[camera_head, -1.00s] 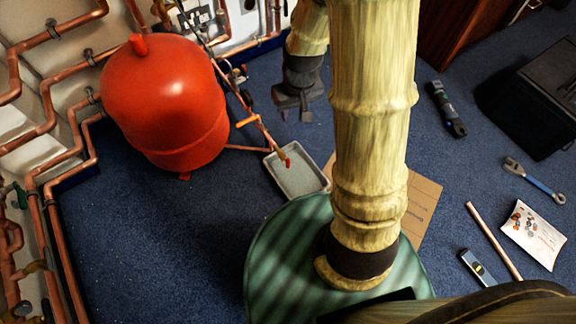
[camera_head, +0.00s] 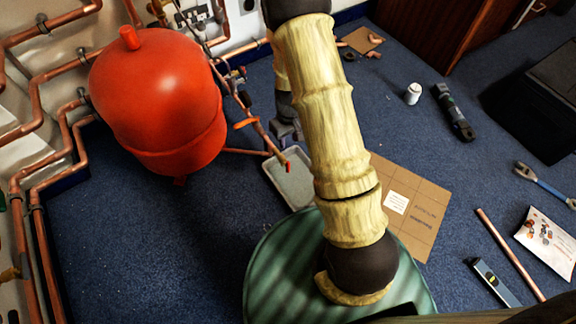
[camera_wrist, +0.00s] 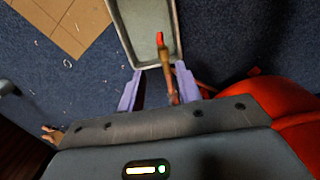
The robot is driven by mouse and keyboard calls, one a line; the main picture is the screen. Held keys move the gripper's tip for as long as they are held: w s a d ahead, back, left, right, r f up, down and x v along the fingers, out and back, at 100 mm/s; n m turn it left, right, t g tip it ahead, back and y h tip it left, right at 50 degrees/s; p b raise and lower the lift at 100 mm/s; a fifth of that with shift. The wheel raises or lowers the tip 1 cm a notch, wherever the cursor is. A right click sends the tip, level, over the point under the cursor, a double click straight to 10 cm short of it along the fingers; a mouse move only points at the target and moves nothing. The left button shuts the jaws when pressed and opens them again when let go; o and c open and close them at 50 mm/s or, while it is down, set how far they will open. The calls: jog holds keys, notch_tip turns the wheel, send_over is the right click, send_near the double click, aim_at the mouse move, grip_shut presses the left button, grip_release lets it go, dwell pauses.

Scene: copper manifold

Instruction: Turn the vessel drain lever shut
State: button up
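The red vessel (camera_head: 160,105) stands at the left in the head view. A thin copper pipe slopes down beside it to a brass drain end with a red tip (camera_head: 286,167) over the grey tray (camera_head: 272,188). An orange handle (camera_head: 245,123) sits higher on that pipe. My gripper (camera_head: 287,134) is low beside the drain end, partly hidden by my arm. In the wrist view my gripper (camera_wrist: 164,84) is open, its two lilac fingers apart. The brass drain end (camera_wrist: 168,75) lies between them, and its red tip (camera_wrist: 160,38) reaches beyond them. I cannot tell whether either finger touches it.
Copper pipes (camera_head: 30,130) run along the left wall. A cardboard sheet (camera_head: 425,205) lies right of the tray. A white can (camera_head: 413,93), a dark tool (camera_head: 453,110) and a copper tube (camera_head: 510,255) lie on the blue carpet. Open carpet lies below the vessel.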

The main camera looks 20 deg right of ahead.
aim_at(288, 162)
notch_tip(288, 162, down, 17)
jog(key=b, duration=1)
jog(key=shift+a+f, duration=0.15)
jog(key=shift+f, duration=0.05)
grip_shut()
